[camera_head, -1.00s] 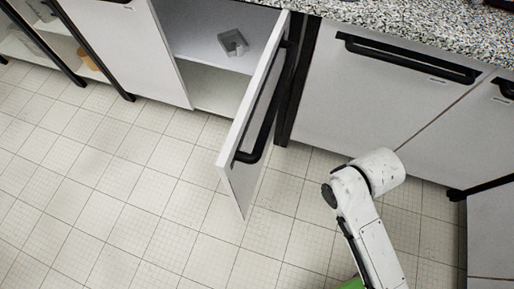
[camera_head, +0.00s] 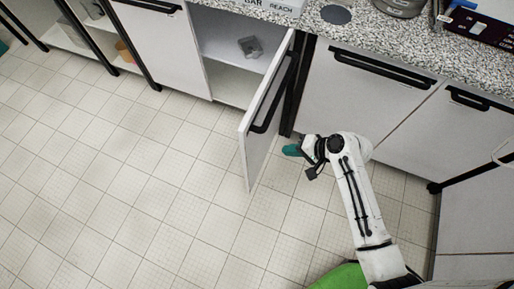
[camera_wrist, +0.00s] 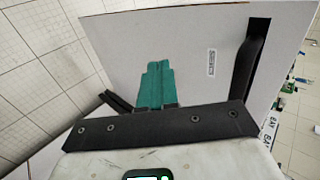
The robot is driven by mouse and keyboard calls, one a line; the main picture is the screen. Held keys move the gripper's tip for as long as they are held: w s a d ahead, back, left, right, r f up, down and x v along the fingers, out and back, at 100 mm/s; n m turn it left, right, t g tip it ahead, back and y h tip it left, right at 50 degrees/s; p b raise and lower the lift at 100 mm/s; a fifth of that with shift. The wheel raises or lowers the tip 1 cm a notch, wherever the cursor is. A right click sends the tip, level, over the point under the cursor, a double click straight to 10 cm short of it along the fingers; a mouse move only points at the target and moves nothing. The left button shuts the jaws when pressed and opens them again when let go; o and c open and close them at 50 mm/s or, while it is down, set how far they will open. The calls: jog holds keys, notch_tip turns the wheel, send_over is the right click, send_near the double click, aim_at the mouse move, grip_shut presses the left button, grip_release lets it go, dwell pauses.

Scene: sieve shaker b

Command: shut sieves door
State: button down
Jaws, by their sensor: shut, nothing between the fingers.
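The sieves door (camera_head: 262,118) is a white cabinet door with a black bar handle (camera_head: 275,95). It stands wide open, hinged at its right side beside a black post. The wrist view shows its outer face (camera_wrist: 200,50), with a small label (camera_wrist: 212,62) and the handle (camera_wrist: 250,58) at the right. My gripper (camera_head: 290,150) is to the right of the door, on its handle side and low near the floor. Its teal fingers (camera_wrist: 156,82) are together and empty, pointing toward the door face. Whether they touch it I cannot tell.
The open cabinet holds a small grey object (camera_head: 250,47) on its shelf (camera_head: 228,52). A speckled countertop (camera_head: 375,38) runs above. A closed cabinet front (camera_head: 350,100) stands behind my arm. The tiled floor (camera_head: 130,190) left of the door is clear.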

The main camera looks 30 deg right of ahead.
aim_at(251, 147)
jog(key=shift+w+a+r+p+x, duration=0.15)
jog(key=shift+w+a+r+x, duration=0.15)
jog(key=shift+x, duration=1.75)
jog(key=shift+w+a+r+p+x, duration=0.1)
jog(key=shift+w+r+p+x, duration=0.2)
jog(key=shift+x, duration=1.7)
jog(key=shift+w+a+r+x, duration=0.15)
jog(key=shift+r+x, duration=0.25)
jog(key=shift+x, duration=1.65)
